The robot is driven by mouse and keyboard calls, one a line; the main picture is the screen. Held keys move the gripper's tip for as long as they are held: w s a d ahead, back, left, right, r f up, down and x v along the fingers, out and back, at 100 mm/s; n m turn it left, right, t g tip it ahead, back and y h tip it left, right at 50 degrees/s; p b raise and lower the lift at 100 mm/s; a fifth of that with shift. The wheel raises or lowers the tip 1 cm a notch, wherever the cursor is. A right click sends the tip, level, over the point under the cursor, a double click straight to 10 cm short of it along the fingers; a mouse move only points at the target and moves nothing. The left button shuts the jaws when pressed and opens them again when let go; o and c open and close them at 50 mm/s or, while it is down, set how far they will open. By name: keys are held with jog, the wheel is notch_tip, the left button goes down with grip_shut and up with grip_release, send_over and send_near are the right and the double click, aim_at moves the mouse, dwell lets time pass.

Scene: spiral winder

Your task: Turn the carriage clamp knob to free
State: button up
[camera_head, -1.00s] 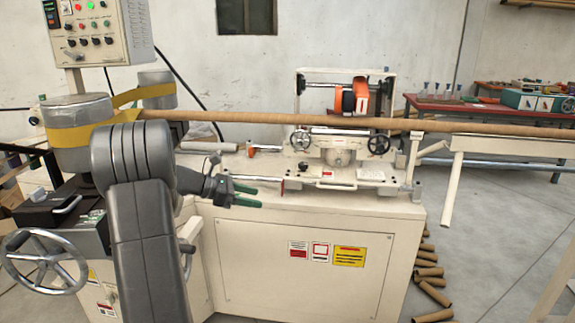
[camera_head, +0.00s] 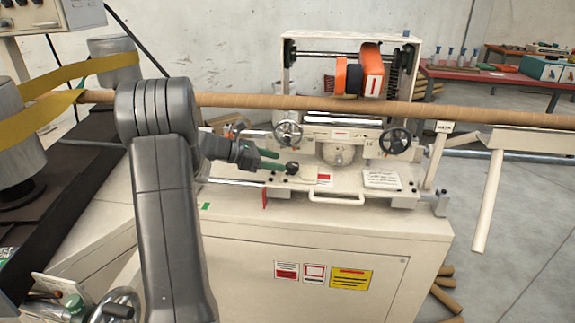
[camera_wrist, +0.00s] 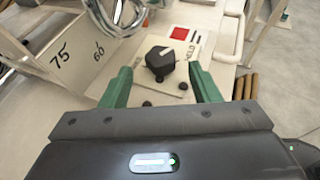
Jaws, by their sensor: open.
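The carriage clamp knob is a black knob (camera_wrist: 160,62) with a white pointer mark on top, on a pale plate bearing a red square and partly hidden lettering. In the head view the knob (camera_head: 292,168) is on the front left of the carriage (camera_head: 340,183). My gripper (camera_wrist: 158,72) is open, its two green fingers on either side of the knob in the wrist view, with visible gaps. In the head view my gripper (camera_head: 276,160) points right, its tips close to the knob. I cannot tell whether the fingertips are level with it.
Two handwheels (camera_head: 288,134) (camera_head: 394,141) stand above the carriage plate. A long brown tube (camera_head: 350,107) crosses above my gripper. A bar handle (camera_head: 337,199) juts from the carriage front. A metal bracket marked 75 and 60 (camera_wrist: 70,45) lies left in the wrist view.

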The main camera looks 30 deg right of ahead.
aim_at(290, 165)
jog(key=x, duration=0.4)
jog(key=shift+s+d+f, duration=0.1)
jog(key=shift+s+d, duration=0.05)
jog(key=shift+d, duration=0.25)
jog(key=c, duration=1)
